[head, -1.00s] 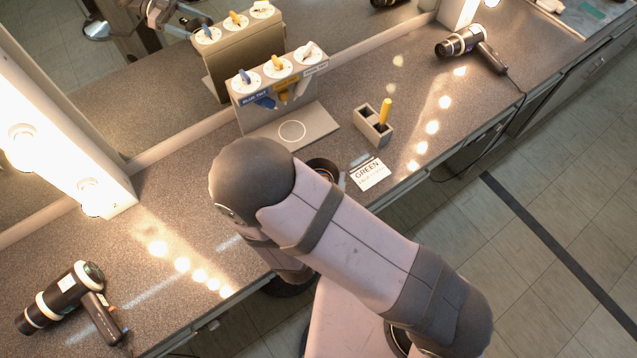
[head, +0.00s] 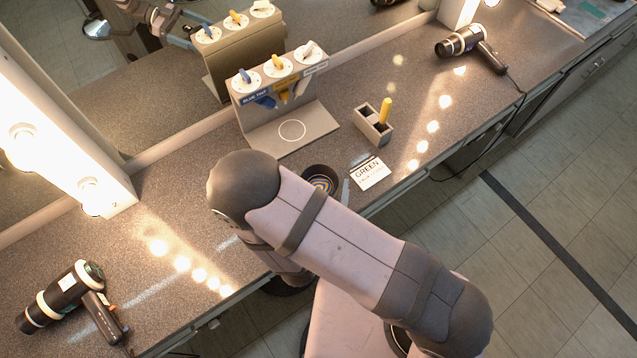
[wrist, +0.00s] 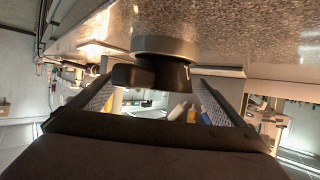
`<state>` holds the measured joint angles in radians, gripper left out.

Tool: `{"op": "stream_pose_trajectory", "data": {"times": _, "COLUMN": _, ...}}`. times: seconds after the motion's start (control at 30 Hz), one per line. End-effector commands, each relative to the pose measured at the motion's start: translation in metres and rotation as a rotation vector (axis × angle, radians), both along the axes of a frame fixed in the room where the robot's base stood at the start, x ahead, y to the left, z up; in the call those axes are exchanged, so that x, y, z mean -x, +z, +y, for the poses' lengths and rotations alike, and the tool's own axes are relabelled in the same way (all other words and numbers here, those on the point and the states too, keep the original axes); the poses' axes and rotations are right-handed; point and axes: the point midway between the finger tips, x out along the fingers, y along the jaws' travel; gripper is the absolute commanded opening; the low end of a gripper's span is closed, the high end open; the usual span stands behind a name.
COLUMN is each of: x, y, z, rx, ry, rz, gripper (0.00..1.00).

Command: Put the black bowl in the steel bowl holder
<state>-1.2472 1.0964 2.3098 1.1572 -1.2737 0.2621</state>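The black bowl (head: 320,181) is on the counter just right of my arm's elbow in the head view, with coloured rings showing inside it. In the wrist view, which looks upside down, a dark rounded body (wrist: 170,75) shows ahead of my fingers; it looks like the bowl. A grey round band (wrist: 165,46) lies between it and the counter, perhaps the steel bowl holder; I cannot tell how the bowl sits in it. My gripper (wrist: 156,84) is open, its fingers spread wide on either side of the dark body, with no clear contact. My arm hides the gripper in the head view.
A grey stand (head: 280,85) with several coloured tools is at the mirror. Hair dryers (head: 62,292) (head: 462,42) are at both ends. The counter edge is close.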

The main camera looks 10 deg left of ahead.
Motion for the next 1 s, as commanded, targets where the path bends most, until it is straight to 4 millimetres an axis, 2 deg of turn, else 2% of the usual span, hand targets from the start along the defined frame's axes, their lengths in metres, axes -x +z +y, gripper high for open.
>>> {"op": "stream_pose_trajectory", "data": {"times": 0.33, "x": 0.000, "y": 0.005, "z": 0.000, "rx": 0.000, "ry": 0.000, "rz": 0.000, "gripper": 0.96}}
{"op": "stream_pose_trajectory", "data": {"times": 0.47, "x": 0.009, "y": 0.008, "z": 0.001, "rx": 0.002, "ry": 0.004, "rz": 0.000, "gripper": 0.96}}
{"op": "stream_pose_trajectory", "data": {"times": 1.0, "x": 0.081, "y": 0.040, "z": 0.001, "rx": 0.000, "ry": 0.007, "rz": 0.000, "gripper": 0.96}}
